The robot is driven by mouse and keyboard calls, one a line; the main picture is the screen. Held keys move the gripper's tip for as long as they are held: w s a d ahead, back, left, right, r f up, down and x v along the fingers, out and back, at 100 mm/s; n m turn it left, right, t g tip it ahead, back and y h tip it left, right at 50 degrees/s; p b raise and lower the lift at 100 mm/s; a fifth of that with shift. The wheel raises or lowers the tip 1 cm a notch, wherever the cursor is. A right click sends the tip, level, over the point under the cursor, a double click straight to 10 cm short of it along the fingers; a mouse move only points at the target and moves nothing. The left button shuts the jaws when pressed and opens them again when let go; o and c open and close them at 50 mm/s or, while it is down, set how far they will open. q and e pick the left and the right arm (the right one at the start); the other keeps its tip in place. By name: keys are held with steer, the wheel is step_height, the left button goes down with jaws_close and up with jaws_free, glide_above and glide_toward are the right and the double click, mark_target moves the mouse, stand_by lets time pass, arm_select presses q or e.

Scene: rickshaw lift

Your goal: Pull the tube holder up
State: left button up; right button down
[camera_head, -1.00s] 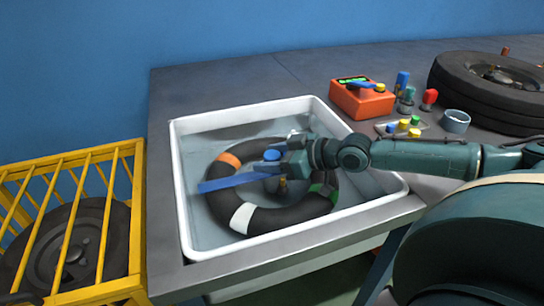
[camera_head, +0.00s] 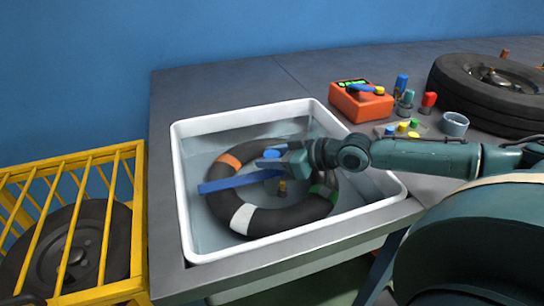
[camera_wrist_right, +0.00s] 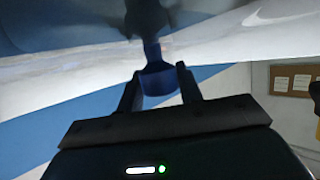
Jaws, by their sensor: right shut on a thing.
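The tube holder (camera_head: 228,184) is a long blue bar lying across the ring-shaped black tube (camera_head: 285,218), with a blue grip part near its right end. The tube has orange, white and green bands and lies in the white basin (camera_head: 183,215). My right gripper (camera_head: 278,161) reaches in from the right and is shut on the holder's blue grip part. In the right wrist view the blue grip part (camera_wrist_right: 157,80) sits between the two dark fingers (camera_wrist_right: 158,90), with the wide blue bar behind. My gripper hides part of the holder and tube. My left gripper is not in view.
The basin is set in a grey workbench (camera_head: 215,83). A yellow cage (camera_head: 140,215) holding a wheel stands at the left.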

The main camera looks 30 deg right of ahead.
step_height(320, 180, up, 7)
steer(key=p, duration=0.5)
steer(key=shift+f, duration=0.15)
steer(key=shift+r, duration=0.2)
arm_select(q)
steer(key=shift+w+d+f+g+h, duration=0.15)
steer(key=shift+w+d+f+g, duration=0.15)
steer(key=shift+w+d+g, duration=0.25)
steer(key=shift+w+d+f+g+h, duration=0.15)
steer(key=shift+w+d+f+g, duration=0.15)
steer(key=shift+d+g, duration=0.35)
arm_select(e)
steer(key=shift+w, duration=0.1)
steer(key=shift+r, duration=0.1)
steer(key=c, duration=0.9)
jaws_free()
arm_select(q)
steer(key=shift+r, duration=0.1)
